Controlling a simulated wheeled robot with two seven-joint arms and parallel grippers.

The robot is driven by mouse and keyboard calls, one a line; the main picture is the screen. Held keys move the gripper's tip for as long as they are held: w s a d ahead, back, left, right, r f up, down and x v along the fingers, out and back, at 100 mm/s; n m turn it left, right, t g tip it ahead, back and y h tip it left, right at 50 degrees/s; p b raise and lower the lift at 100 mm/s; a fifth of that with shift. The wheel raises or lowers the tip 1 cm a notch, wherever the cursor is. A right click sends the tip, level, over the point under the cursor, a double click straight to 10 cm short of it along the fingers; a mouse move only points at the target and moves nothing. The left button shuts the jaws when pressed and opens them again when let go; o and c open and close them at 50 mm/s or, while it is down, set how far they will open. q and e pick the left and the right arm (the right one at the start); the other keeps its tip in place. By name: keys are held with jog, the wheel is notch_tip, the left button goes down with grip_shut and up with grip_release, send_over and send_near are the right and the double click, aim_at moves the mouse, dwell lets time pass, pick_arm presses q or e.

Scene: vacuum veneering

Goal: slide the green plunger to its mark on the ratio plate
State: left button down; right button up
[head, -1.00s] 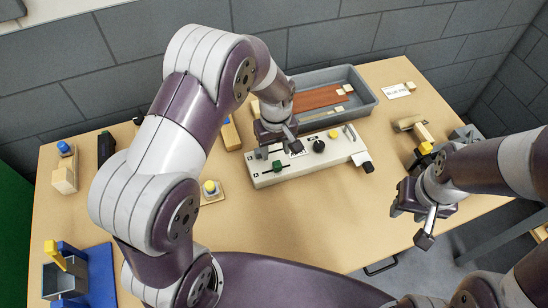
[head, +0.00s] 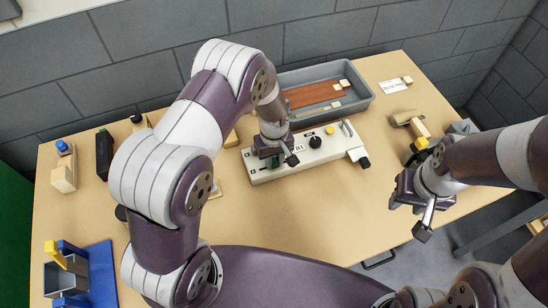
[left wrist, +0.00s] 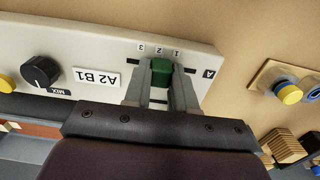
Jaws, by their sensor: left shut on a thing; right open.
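The green plunger (left wrist: 160,70) is held between the two fingers of my left gripper (left wrist: 160,85) in the left wrist view. It sits by the printed 2 on the ratio plate, between the 3 and the 1. The pale ratio plate (left wrist: 100,45) carries an A at one end and a label reading A2 B1 (left wrist: 97,77). In the head view my left gripper (head: 278,160) is down at the left part of the pale unit (head: 325,155) and mostly hides the plunger. My right gripper (head: 418,208) is open and empty over the right front table edge.
A black MIX knob (head: 316,142) and a yellow button (head: 330,130) stand on the unit. A grey tray (head: 362,92) with brown sheets lies behind it. A blue mat (head: 101,275) is at the front left. The table's front middle is clear.

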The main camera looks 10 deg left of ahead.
aim_at(275, 160)
pick_arm(q)
jog(key=shift+w+d, duration=0.1)
jog(key=shift+d, duration=0.15)
jog(key=c, duration=0.9)
grip_release()
jog(key=shift+f, duration=0.1)
notch_tip(275, 160, up, 13)
jog(key=shift+f+b, duration=0.1)
jog(key=shift+b, duration=1)
